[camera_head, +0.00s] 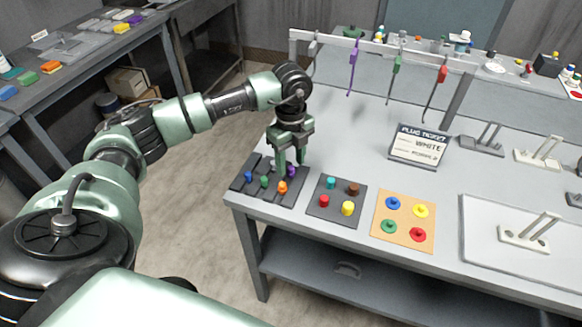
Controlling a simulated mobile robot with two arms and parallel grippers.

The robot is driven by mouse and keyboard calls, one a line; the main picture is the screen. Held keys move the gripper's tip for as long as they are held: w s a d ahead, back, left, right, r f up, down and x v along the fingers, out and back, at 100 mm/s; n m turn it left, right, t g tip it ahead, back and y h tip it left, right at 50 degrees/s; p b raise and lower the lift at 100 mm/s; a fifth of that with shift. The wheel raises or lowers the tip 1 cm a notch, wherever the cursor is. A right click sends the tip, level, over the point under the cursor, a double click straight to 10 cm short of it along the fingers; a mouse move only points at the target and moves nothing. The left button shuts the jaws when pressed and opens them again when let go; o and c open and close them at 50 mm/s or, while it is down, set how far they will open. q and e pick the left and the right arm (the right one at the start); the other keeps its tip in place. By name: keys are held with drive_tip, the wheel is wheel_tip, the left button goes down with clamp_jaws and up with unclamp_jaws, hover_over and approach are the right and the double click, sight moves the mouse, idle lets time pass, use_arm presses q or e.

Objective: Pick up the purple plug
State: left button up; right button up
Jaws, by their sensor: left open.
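The purple plug (291,171) stands upright in the dark slotted rack (238,186) at the table's left corner. It is partly hidden by my left gripper (290,165), which points down over the rack from above. The gripper's two fingers are apart, and the purple plug shows in the gap between the fingertips; I cannot tell whether either finger touches it. My right gripper is out of view.
Close by in the rack stand an orange plug (282,187), a green plug (264,181) and a blue plug (248,176). A dark tray (336,201) with coloured pegs and a tan board (404,219) with discs lie to the right. A hook rail (380,47) stands behind.

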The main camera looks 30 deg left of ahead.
use_arm(q)
drive_tip(key=shift+f, duration=0.8)
clamp_jaws()
drive_tip(key=shift+r, duration=0.15)
